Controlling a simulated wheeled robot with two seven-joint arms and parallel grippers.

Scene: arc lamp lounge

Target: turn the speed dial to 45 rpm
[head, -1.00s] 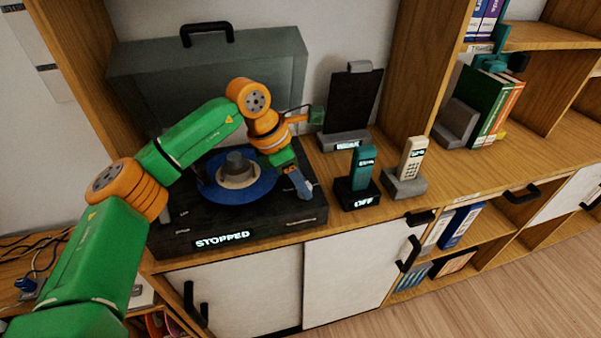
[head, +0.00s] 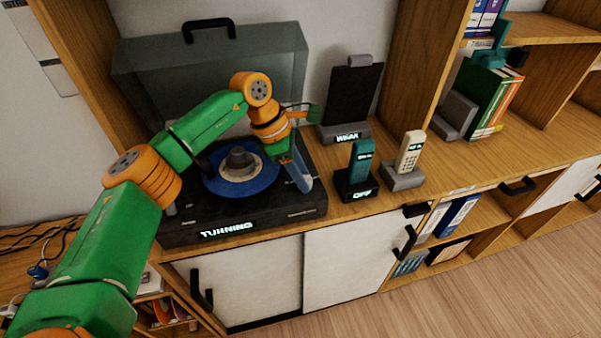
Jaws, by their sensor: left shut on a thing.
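The record player (head: 190,230) is a dark box with its grey lid raised at the back. A blue record (head: 215,182) with a grey centre piece lies on it. A lit sign on its front (head: 228,229) appears to read TURNING. My left gripper (head: 304,184) reaches down to the right side of the player's top, shut on what seems to be the speed dial. The gripper hides the dial, so its setting cannot be read. My right gripper is out of view.
Right of the player stand a teal handset in a dark base marked OFF (head: 357,187), a cream handset (head: 409,152) in a grey base, and a dark panel on a stand (head: 352,95). Books (head: 488,98) stand farther right. Cabinet doors (head: 345,257) are below.

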